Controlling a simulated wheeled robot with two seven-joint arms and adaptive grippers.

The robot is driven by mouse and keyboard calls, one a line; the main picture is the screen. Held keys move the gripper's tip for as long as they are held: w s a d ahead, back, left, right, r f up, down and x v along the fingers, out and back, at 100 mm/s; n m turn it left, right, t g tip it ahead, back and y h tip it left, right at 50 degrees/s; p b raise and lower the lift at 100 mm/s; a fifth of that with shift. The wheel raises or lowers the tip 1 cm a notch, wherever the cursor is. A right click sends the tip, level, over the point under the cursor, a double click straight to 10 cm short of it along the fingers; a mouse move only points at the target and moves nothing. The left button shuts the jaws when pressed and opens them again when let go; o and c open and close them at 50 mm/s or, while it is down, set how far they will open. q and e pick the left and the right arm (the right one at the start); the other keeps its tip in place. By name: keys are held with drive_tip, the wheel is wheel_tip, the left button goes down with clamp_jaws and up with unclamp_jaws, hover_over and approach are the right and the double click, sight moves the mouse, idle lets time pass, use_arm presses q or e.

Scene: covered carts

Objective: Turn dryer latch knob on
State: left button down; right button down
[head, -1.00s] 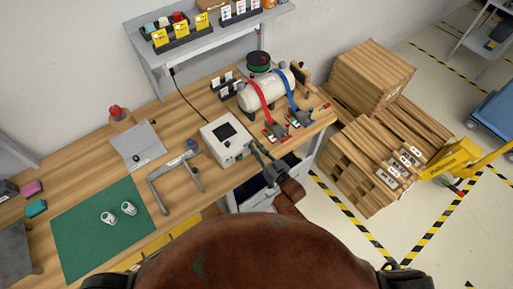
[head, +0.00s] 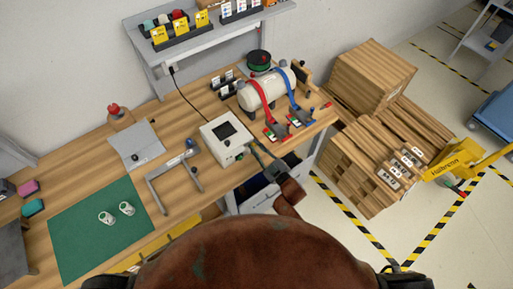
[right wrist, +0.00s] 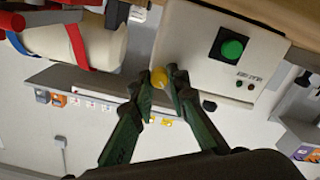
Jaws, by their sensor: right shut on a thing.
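A white box-shaped unit (head: 222,135) with a dark screen stands on the wooden bench in the head view. My right gripper (head: 254,147) reaches the unit's right side. My left gripper is not in view.
A white tank (head: 266,90) with red and blue straps stands behind the unit. A grey metal bracket (head: 172,175) and a green mat (head: 100,235) with two white cups lie to the left. Stacked wooden boxes (head: 372,160) stand right of the bench.

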drive_tip(key=shift+n, duration=0.6)
drive_tip(key=c, duration=1.8)
unclamp_jaws()
drive_tip(key=shift+c, duration=0.2)
drive_tip(key=shift+s+d+f, duration=0.1)
drive_tip(key=shift+s+d, duration=0.25)
drive_tip(key=v, duration=1.1)
